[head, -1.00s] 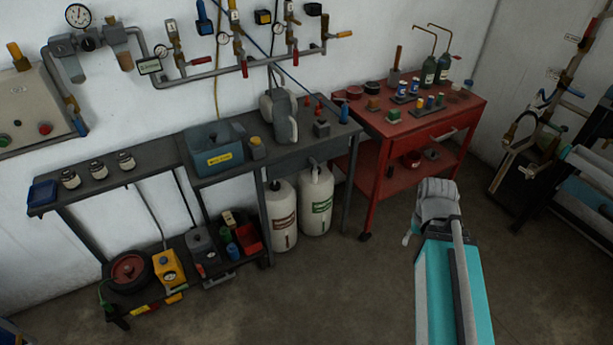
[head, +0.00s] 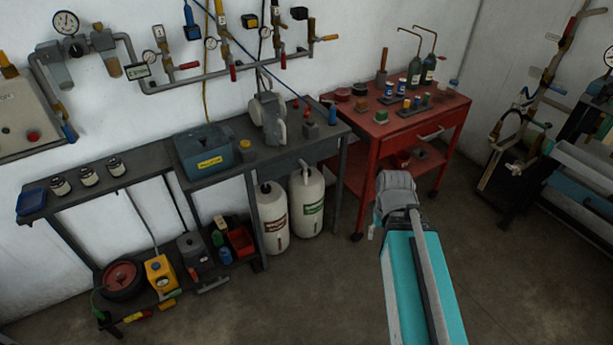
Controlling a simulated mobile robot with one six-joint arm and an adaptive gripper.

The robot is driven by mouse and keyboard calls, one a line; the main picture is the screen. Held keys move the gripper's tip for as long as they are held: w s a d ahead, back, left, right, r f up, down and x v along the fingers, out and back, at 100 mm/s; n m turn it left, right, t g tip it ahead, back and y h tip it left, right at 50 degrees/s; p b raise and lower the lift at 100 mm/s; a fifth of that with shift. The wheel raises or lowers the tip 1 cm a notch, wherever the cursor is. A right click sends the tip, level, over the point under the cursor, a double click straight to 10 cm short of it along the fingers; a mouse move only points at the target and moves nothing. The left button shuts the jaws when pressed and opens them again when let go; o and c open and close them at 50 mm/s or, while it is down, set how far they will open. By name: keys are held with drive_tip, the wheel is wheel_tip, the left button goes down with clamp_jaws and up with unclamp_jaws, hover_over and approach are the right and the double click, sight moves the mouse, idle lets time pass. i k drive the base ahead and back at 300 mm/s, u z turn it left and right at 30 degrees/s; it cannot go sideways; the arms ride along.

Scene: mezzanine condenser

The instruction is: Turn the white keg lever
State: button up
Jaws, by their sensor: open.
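Two white kegs stand on the floor under the right part of the grey bench. The left keg (head: 273,232) has a brown-red label and a small dark fitting (head: 266,188) on top. The right keg (head: 307,212) has a green label and a pale grey lever-like fitting (head: 304,166) on its top, just below the bench top. Both fittings are too small to tell how they are turned. My gripper (head: 373,231) is right of the kegs and clear of them, in front of the red cart. Its jaws are open, mostly hidden behind my wrist, and nothing shows in them.
The grey bench (head: 235,185) overhangs the kegs, with a bench leg (head: 337,195) right beside them. The red cart (head: 395,135) stands to the right, loaded with bottles and cans. A lower shelf with tools is on the left. The floor (head: 300,290) in front of the kegs is clear.

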sight(304, 165)
drive_tip(key=u, duration=0.1)
drive_tip(key=i, duration=1)
drive_tip(key=z, duration=0.1)
